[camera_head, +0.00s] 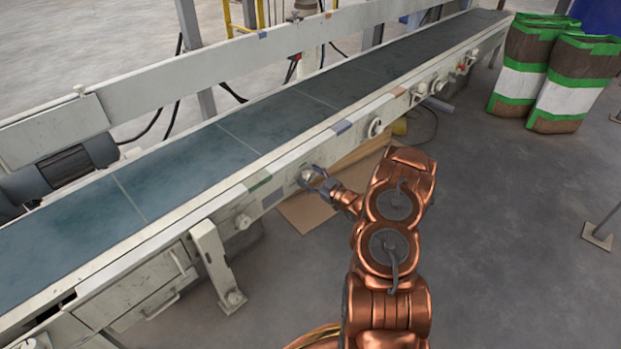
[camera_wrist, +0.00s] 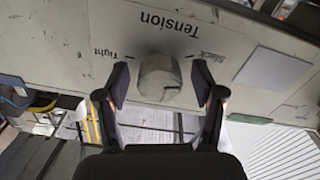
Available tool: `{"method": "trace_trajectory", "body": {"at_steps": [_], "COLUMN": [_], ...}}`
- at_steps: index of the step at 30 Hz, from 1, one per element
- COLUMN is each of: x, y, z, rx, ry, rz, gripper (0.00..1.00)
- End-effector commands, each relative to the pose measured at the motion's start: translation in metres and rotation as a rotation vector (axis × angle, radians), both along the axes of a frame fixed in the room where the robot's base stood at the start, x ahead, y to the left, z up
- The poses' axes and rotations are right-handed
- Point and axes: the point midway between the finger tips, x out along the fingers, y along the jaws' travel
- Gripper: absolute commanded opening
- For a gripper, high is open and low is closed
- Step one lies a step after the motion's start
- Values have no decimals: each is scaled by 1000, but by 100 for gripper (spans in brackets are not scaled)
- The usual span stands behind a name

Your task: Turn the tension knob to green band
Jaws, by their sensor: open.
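The tension knob (camera_wrist: 160,78) is a pale, worn round knob on the cream side panel of the conveyor. The upside-down label "Tension" (camera_wrist: 168,20) sits by it, with "Tight" to its left and "Slack" to its right in the wrist view. My gripper (camera_wrist: 163,78) is open, one dark finger on each side of the knob; I cannot tell if they touch it. In the head view my gripper (camera_head: 318,180) is at the conveyor's side, by the knob (camera_head: 306,176). A green strip (camera_wrist: 250,119) shows at the panel's edge. No pointer on the knob is readable.
The conveyor (camera_head: 225,150) runs diagonally across the head view. Another round knob (camera_head: 375,127) is farther along. Cardboard (camera_head: 305,212) lies below. Sacks (camera_head: 565,85) stand at right; the floor between is clear.

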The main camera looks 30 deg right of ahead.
Motion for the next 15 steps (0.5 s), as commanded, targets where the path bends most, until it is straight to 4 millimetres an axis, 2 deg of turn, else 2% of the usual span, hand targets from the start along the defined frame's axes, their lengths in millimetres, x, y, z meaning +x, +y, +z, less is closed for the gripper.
{"method": "trace_trajectory", "body": {"at_steps": [5,15], "x": [0,-1], "y": [0,0], "z": [0,0], "rx": [0,0], "ry": [0,1], "rz": [0,-1], "gripper": [67,31]}}
